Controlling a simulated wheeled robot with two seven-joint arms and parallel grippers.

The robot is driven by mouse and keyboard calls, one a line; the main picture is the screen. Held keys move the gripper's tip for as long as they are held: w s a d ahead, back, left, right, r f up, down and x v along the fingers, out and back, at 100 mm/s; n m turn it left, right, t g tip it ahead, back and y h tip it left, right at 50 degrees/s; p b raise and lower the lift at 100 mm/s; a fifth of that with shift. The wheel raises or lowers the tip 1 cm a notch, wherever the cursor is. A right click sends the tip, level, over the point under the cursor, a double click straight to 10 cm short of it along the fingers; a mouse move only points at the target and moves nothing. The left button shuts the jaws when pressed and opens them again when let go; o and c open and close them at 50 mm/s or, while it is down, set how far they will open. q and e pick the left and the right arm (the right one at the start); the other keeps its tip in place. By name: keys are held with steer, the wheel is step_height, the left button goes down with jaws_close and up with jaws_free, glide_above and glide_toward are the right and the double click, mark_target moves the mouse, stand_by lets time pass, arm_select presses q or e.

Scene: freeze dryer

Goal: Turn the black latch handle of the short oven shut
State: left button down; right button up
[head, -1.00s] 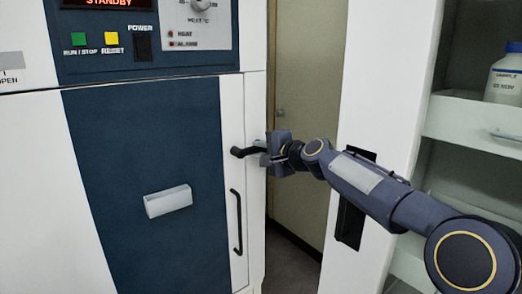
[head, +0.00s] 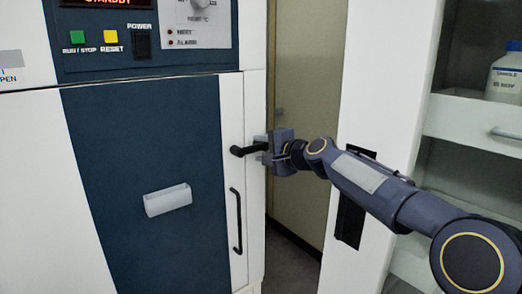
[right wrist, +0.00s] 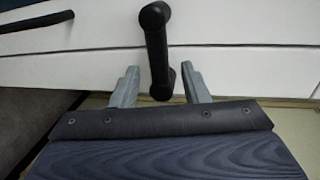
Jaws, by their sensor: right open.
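The black latch handle (head: 245,151) is on the right edge of the short oven's door (head: 145,190), and it points roughly sideways to the right in the head view. My right gripper (head: 262,148) is at the handle's right end. In the right wrist view the open fingers (right wrist: 157,85) stand on either side of the handle (right wrist: 156,50), with gaps showing between them and it. The handle's near end reaches between the fingers. My left gripper is not in view.
A long black vertical pull bar (head: 237,221) is below the latch. A white block (head: 167,200) sticks out of the door. White shelves with a bottle (head: 505,78) stand at the right. A narrow gap lies beside the oven.

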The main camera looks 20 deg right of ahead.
steer(key=b+v, duration=0.1)
steer(key=v, duration=0.6)
steer(key=shift+s+f, duration=0.1)
steer(key=s+a+f+n+g, duration=0.2)
steer(key=s+f+n+g, duration=0.15)
steer(key=s+f, duration=0.7)
steer(key=s+a+f+n+g+h, duration=0.1)
steer(key=s+f+n+g, duration=0.2)
steer(key=s+f+n, duration=0.75)
steer(key=s+a+f+m+g, duration=0.25)
steer(key=s+f, duration=0.35)
steer(key=s, duration=0.9)
step_height(320, 180, up, 11)
steer(key=n+p, duration=0.1)
steer(key=p, duration=1)
steer(key=shift+s+d+r+h+p, duration=0.2)
steer(key=shift+h+p, duration=0.1)
steer(key=shift+p, duration=0.1)
steer(key=shift+f, duration=0.1)
steer(key=shift+o, duration=0.3)
